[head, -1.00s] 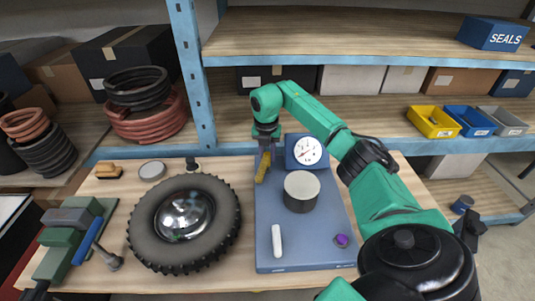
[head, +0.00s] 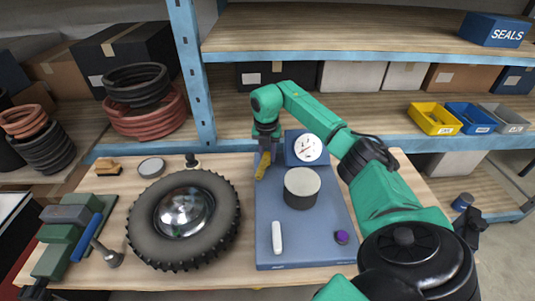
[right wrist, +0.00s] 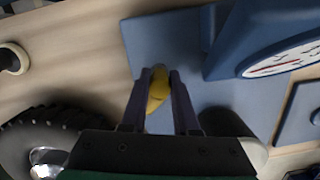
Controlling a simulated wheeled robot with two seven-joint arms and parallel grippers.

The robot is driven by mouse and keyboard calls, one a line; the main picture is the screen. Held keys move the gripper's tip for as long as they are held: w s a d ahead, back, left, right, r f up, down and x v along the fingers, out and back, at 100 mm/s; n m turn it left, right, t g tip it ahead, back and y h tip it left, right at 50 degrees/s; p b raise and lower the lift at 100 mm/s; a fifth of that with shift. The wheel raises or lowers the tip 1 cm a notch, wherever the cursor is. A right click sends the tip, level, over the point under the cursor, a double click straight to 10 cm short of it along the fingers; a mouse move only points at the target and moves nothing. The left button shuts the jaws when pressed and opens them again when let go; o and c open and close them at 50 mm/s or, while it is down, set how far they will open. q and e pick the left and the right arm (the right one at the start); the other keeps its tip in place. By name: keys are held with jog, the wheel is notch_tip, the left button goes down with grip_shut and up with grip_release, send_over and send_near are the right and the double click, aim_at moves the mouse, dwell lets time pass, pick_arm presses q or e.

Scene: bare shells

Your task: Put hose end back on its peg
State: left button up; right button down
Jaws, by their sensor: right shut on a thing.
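My right gripper (head: 264,165) points down over the back left part of the blue base plate (head: 283,258). Its two dark fingers are shut on a yellow piece, which I take to be the hose end (head: 260,172). The yellow piece (right wrist: 158,92) also shows between the fingertips in the right wrist view, and its lower part is partly hidden. A dial gauge (head: 308,147) stands just right of the gripper. A grey-topped dark cylinder (head: 301,188) stands on the plate in front of it. I cannot make out the peg for certain. My left gripper is not in view.
A tyre (head: 142,225) lies left of the plate. A small dark knob (head: 192,161) stands behind the tyre. A white bar (head: 277,237) and a purple knob (head: 342,237) are on the plate's front. A green vise (head: 62,236) is at the left edge.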

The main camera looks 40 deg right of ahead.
jog(key=shift+f, duration=0.1)
jog(key=shift+f, duration=0.35)
dwell(0.4)
grip_release()
jog(key=shift+r, duration=0.1)
dwell(0.6)
